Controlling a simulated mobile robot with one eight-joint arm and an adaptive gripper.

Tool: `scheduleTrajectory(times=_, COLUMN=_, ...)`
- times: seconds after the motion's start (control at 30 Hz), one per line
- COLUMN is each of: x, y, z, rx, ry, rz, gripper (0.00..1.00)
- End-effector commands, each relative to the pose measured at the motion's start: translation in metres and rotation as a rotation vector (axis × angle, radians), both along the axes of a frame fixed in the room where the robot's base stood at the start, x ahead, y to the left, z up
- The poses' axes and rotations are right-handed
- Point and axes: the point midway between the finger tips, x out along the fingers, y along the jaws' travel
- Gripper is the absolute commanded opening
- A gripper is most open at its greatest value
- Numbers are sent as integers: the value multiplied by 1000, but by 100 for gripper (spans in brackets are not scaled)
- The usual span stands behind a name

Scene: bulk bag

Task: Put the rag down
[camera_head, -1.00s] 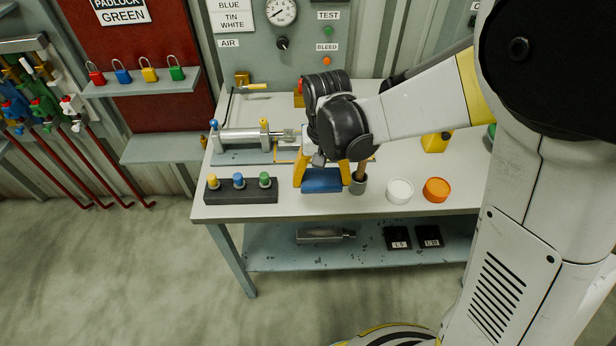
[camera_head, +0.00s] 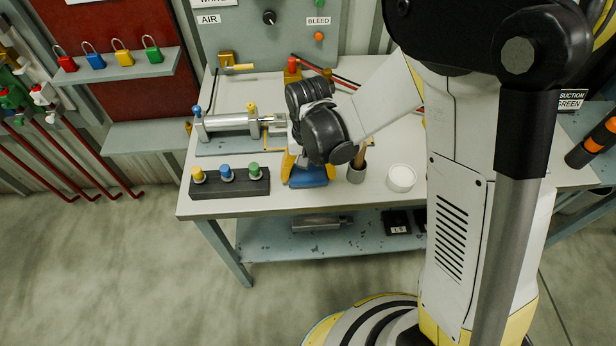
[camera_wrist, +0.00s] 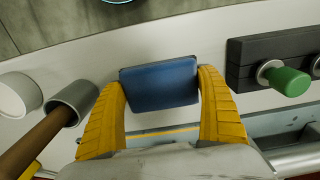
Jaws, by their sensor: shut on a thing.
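The rag (camera_head: 308,178) is a folded dark blue pad, low over the front part of the grey workbench (camera_head: 215,207). My gripper (camera_head: 304,172), with yellow fingers, is shut on it. In the wrist view the rag (camera_wrist: 160,84) sits between the two curved fingers, one pressing each side. The bench top shows beyond the rag. I cannot tell whether its underside touches the bench. My wrist hides part of the gripper in the head view.
A black block (camera_head: 229,184) with yellow, blue and green knobs lies left of the rag. A grey cup (camera_head: 356,173) with a brown handle in it and a white round container (camera_head: 402,178) stand right. A metal cylinder (camera_head: 228,122) lies behind.

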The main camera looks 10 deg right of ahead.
Motion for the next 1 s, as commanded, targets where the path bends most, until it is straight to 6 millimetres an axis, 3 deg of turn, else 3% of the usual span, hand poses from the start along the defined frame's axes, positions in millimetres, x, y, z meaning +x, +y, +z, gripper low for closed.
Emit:
scheduleTrajectory(times=0.03, x=0, y=0, z=-7, rx=0, ry=0, rz=0, gripper=48)
scheduleTrajectory(times=0.4, x=0, y=0, z=-11, rx=0, ry=0, rz=0, gripper=48)
scheduleTrajectory(times=0.43, x=0, y=0, z=-10, rx=0, ry=0, rz=0, gripper=95)
scheduleTrajectory(times=0.47, x=0, y=0, z=-9, rx=0, ry=0, rz=0, gripper=100)
scheduleTrajectory(times=0.77, x=0, y=0, z=-4, rx=0, ry=0, rz=0, gripper=100)
scheduleTrajectory(times=1.0, x=0, y=0, z=42, rx=0, ry=0, rz=0, gripper=100)
